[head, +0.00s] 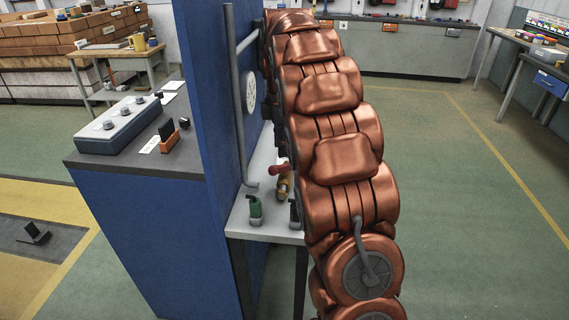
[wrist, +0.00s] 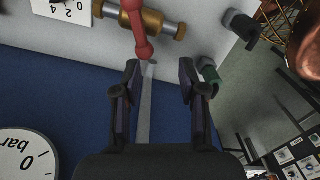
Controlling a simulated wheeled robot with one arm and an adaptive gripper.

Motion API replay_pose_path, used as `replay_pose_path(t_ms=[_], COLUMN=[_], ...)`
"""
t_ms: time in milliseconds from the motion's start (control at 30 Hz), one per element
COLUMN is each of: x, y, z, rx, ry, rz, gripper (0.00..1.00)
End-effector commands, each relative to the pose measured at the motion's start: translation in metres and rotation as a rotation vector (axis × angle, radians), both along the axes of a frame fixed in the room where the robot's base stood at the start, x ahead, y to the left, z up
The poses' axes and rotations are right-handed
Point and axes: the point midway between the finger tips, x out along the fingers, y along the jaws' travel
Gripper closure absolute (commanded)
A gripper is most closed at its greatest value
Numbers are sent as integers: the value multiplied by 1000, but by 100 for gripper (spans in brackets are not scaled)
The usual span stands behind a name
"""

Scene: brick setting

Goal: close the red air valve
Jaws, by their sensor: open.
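The red air valve has a red lever (wrist: 138,28) and a brass body (wrist: 160,22), at the top of the wrist view. The lever lies across the brass body, its rounded end towards my gripper. In the head view the red lever (head: 279,168) and brass body (head: 284,188) show just left of my arm, above a grey shelf. My gripper (wrist: 160,70) is open and empty in the wrist view. Its two fingers are spread apart, with the lever's end just beyond the left fingertip in the picture. I cannot tell whether they touch. My arm hides the gripper in the head view.
A blue panel (head: 205,110) carries a round gauge (head: 250,92) and a grey pipe (head: 237,130). A green fitting (head: 255,210) stands on the grey shelf (head: 268,232). It also shows by the right finger in the wrist view (wrist: 209,72). Open floor lies to the right.

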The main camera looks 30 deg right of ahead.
Motion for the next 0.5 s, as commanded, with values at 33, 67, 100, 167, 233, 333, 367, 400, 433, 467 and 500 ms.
replay_pose_path(t_ms=[33, 67, 100, 167, 233, 333, 367, 400, 433, 467, 500], x=[7, 10, 13, 17, 20, 22, 22, 21, 21, 21, 21], y=[-9, -12, -16, -21, -25, -27, -27, -27, -27, -27, -27], z=[-4, -5, -6, -6, -7, -10, -11, -13, -15, -18, -21], rx=[2, 3, 3, 1, 1, 2, 2, 2, 2, 2, 2], ry=[-3, -3, -5, -11, -14, -14, -13, -12, -12, -12, -11], rz=[31, 49, 71, 97, 117, 129, 131, 131, 131, 131, 130], gripper=[58, 58, 58, 58, 58, 58, 58, 58, 58, 58, 58])
